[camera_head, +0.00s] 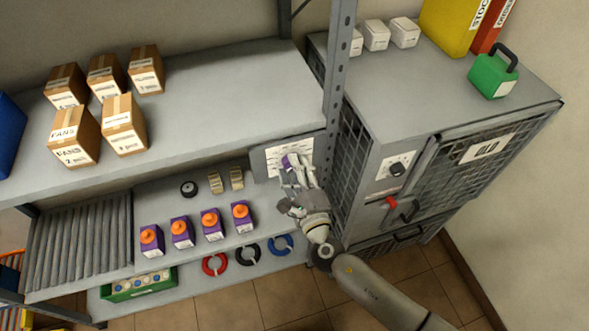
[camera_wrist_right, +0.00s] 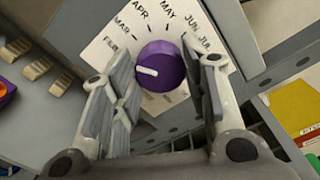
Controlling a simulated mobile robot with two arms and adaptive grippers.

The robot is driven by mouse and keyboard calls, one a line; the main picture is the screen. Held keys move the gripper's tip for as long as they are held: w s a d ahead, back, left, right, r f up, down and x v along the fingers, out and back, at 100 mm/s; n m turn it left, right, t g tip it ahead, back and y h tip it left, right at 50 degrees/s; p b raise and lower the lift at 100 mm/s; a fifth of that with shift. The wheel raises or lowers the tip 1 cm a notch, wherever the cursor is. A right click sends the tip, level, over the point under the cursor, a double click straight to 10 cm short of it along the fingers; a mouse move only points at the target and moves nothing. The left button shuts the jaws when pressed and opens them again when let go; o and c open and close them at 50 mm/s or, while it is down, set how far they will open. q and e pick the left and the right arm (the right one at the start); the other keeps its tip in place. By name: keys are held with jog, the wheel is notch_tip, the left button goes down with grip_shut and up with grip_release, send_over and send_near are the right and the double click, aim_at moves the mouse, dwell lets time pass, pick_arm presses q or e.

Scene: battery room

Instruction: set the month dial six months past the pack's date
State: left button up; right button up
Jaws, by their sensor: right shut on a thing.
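The month dial is a purple knob (camera_wrist_right: 162,66) with a white pointer, on a white plate (camera_wrist_right: 105,50) lettered FEB, MAR, APR, MAY, JUN, JUL in the right wrist view. The pointer aims left, slightly below FEB; the label there is hidden by a finger. My right gripper (camera_wrist_right: 160,95) has its fingers on either side of the knob and is shut on it. In the head view my right gripper (camera_head: 298,177) is at the plate (camera_head: 273,158) on the shelf's right end. Several purple packs with orange tops (camera_head: 211,222) stand on the lower shelf; no date is readable. My left gripper is out of view.
Cardboard boxes (camera_head: 124,125) stand on the upper shelf (camera_head: 215,100). Cable rings (camera_head: 282,245) and a green crate (camera_head: 140,285) are on the bottom shelf.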

jog(key=shift+f, duration=0.2)
jog(key=o, duration=1)
jog(key=shift+r, duration=0.1)
jog(key=v, duration=1.2)
